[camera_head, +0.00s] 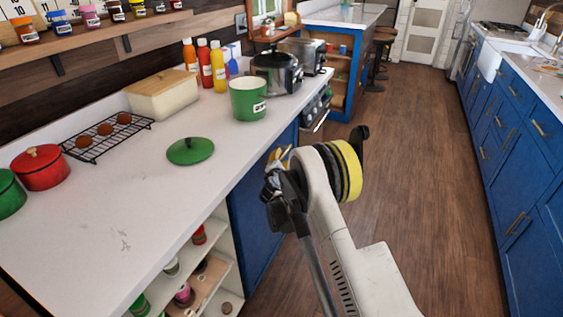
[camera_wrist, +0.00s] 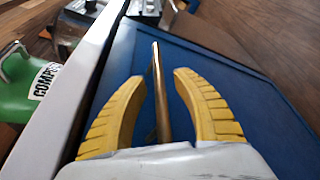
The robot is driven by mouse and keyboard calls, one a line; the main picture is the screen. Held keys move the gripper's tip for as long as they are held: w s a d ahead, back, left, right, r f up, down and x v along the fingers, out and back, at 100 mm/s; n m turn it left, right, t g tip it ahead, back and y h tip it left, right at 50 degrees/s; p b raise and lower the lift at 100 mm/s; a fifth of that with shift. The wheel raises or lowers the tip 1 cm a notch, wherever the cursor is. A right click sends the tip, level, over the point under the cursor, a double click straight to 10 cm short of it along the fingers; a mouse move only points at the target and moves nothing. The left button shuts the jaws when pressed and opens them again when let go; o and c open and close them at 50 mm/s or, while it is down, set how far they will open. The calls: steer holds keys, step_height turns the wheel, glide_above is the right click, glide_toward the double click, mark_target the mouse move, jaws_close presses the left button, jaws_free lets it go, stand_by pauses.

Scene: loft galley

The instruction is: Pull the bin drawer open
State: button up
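The blue bin drawer front (camera_wrist: 235,100) fills much of the wrist view, with a long brass bar handle (camera_wrist: 156,58) on it. My gripper (camera_wrist: 158,76) has its two yellow fingers spread, one on each side of the handle. Gaps show between the handle and both fingers, and I cannot tell how deep the handle sits between them. In the head view, my gripper (camera_head: 277,162) is at the counter's edge, and my arm hides the handle. Part of the blue cabinet front (camera_head: 258,225) shows below the counter. The drawer looks shut.
The white counter (camera_head: 130,225) overhangs the blue front. On it are a green pot (camera_head: 248,98) marked as compost, a green lid (camera_head: 190,151), a bread box (camera_head: 162,97) and a cooker (camera_head: 276,72). Open shelves (camera_head: 205,280) are nearer me. The wooden floor (camera_head: 420,150) to the right is clear.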

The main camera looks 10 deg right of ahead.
steer(key=shift+w+d, duration=0.1)
steer(key=shift+w, duration=0.2)
jaws_close()
